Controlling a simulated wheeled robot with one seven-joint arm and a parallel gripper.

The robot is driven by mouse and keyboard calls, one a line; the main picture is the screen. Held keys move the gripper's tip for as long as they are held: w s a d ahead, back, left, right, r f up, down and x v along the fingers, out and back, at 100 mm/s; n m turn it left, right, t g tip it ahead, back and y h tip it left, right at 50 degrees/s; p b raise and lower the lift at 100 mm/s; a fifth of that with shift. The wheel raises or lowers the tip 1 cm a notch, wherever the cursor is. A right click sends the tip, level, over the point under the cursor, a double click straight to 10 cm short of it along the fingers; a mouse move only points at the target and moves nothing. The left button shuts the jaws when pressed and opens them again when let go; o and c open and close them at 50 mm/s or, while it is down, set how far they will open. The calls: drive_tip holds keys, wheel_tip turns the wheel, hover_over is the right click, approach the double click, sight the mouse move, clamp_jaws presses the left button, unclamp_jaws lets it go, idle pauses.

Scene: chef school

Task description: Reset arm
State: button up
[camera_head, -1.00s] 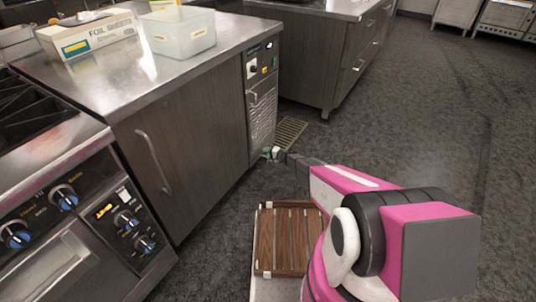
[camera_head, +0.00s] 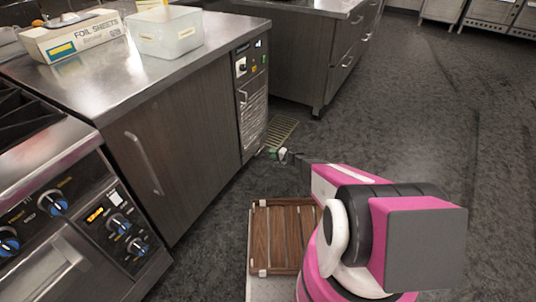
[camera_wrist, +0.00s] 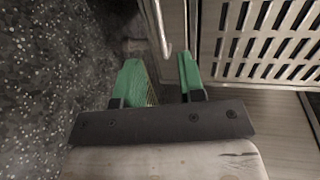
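My gripper (camera_head: 277,153) is at the end of my pink and black arm, out in front of me beside the counter's far corner. In the wrist view, its two green fingers (camera_wrist: 160,70) stand apart with a clear gap. Nothing is held between them. A vented panel (camera_wrist: 275,40) and a curved metal handle (camera_wrist: 160,30) show ahead of the fingers. I cannot tell whether a finger touches the handle.
A steel-topped counter (camera_head: 195,68) with a foil sheets box (camera_head: 75,38) and a clear container (camera_head: 165,35) stands at left. A stove (camera_head: 60,210) is nearer. A slatted wooden tray (camera_head: 285,235) is low in front. Open floor (camera_head: 425,110) lies right.

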drive_tip(key=shift+s+d, duration=0.1)
drive_tip(key=shift+d, duration=0.05)
idle(0.3)
drive_tip(key=s+d+r+n+g+h, duration=0.1)
drive_tip(key=s+r+n+g+h, duration=0.4)
drive_tip(key=s+r, duration=1.4)
drive_tip(key=s+d+r+g+h, duration=0.1)
drive_tip(key=s+d+r+h, duration=0.3)
drive_tip(key=s+r, duration=0.5)
drive_tip(key=s+d+r+n+g+h, duration=0.1)
drive_tip(key=s+d+r+h, duration=0.3)
drive_tip(key=s+d+r, duration=0.5)
wheel_tip(320, 180, up, 2)
drive_tip(key=shift+s+r+g+h, duration=0.15)
drive_tip(key=shift+s+g+h, duration=0.15)
drive_tip(key=shift+s+g, duration=0.15)
